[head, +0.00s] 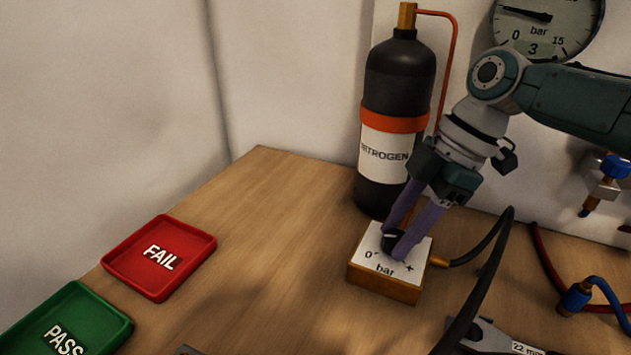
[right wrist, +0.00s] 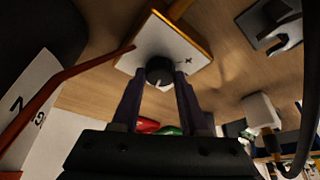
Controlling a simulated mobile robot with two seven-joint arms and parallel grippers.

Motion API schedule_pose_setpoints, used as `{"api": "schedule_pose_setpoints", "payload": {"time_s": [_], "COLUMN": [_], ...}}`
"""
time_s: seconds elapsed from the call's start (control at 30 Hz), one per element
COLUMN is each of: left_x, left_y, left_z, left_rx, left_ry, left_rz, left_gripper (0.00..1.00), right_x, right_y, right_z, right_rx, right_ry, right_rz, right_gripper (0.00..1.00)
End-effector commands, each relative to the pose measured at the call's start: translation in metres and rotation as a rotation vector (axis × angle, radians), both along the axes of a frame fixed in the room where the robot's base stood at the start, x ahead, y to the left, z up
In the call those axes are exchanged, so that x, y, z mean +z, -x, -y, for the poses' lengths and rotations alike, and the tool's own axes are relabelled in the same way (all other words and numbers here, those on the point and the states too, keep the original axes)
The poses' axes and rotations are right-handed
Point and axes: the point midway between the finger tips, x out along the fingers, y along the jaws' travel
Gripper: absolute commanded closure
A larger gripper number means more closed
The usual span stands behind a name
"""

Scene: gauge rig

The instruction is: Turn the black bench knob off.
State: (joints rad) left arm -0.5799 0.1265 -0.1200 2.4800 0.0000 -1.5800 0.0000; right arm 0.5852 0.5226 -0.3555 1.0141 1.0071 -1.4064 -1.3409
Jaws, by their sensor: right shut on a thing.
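The black bench knob (head: 391,240) sits on the white top of a small wooden box (head: 384,287) marked "0", "+" and "bar". My right gripper (head: 398,243) reaches down from above, its purple fingers shut on the knob. In the right wrist view the knob (right wrist: 159,71) lies between the two fingertips (right wrist: 160,82), with a pale pointer line on its face. The exact pointer setting is hard to read. My left gripper is not in view.
A black nitrogen bottle (head: 399,85) stands just behind the box, with a gauge (head: 545,28) on the wall. A red FAIL tray (head: 160,257) and a green PASS tray (head: 70,325) lie at left. Hoses and a wrench (head: 490,338) are at right. The middle-left table is clear.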

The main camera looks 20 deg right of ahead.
Motion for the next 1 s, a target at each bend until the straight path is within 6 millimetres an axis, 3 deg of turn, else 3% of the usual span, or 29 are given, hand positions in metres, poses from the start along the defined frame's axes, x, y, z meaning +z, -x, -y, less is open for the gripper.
{"api": "schedule_pose_setpoints", "payload": {"time_s": [0.03, 0.1, 0.4, 1.0], "left_x": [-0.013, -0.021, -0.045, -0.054], "left_y": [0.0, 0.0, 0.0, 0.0], "left_z": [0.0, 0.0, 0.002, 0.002], "left_rx": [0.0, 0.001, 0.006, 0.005], "left_ry": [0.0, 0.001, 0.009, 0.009], "left_rz": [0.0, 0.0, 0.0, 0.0], "left_gripper": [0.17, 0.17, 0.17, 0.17], "right_x": [-0.007, -0.007, -0.004, -0.002], "right_y": [-0.001, -0.001, -0.002, -0.001], "right_z": [0.001, 0.001, 0.001, 0.001], "right_rx": [0.038, 0.093, 0.273, 0.357], "right_ry": [0.004, 0.004, 0.003, 0.005], "right_rz": [0.002, 0.002, 0.001, -0.003], "right_gripper": [1.0, 1.0, 1.0, 1.0]}}
